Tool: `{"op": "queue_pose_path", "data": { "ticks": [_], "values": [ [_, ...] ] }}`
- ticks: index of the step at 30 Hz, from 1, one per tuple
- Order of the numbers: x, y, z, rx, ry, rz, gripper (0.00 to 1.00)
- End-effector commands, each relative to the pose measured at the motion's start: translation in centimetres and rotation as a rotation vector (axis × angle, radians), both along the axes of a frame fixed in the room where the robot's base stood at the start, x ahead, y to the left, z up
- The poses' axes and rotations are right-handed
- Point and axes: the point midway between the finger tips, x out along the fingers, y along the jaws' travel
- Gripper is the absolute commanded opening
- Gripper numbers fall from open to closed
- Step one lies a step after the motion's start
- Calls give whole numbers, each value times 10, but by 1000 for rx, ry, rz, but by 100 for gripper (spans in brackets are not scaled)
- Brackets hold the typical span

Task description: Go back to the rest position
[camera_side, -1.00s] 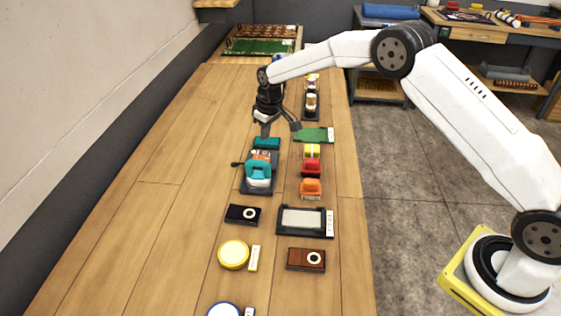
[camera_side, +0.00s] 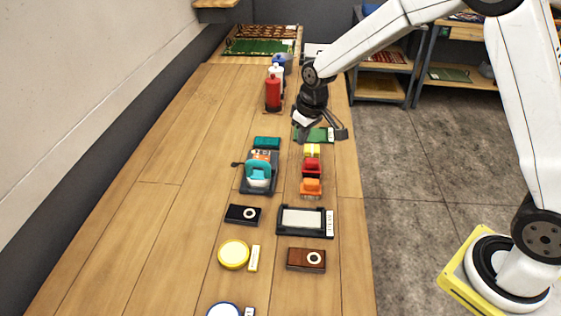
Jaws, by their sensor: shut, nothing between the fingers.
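My gripper (camera_side: 321,132) is at the end of my white arm, over the right part of the wooden bench, in front of the green card (camera_side: 313,134) and partly covering it. It is shut and holds nothing. The gripper is apart from the teal block (camera_side: 267,143), which lies on the bench to its left. My gripper and wrist hide part of the bench behind them.
A teal tool on a dark base (camera_side: 258,174) and a row of yellow, red (camera_side: 311,167) and orange blocks lie nearer. A red bottle (camera_side: 272,93) stands behind. A framed pad (camera_side: 303,220) and a yellow round tin (camera_side: 233,254) are in front. The bench's left side is clear.

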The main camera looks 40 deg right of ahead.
Motion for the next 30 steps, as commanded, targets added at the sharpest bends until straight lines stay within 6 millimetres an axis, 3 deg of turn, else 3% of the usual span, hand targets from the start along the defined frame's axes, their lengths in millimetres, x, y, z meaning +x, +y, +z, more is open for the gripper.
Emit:
{"op": "queue_pose_path", "data": {
  "ticks": [10,21,25,30],
  "values": [
    [-89,-7,10,3,-21,-61,0],
    [-181,-11,5,8,-39,-117,0],
    [-197,-12,2,10,-43,-128,0],
    [-204,-12,1,11,-44,-132,0]
  ]
}}
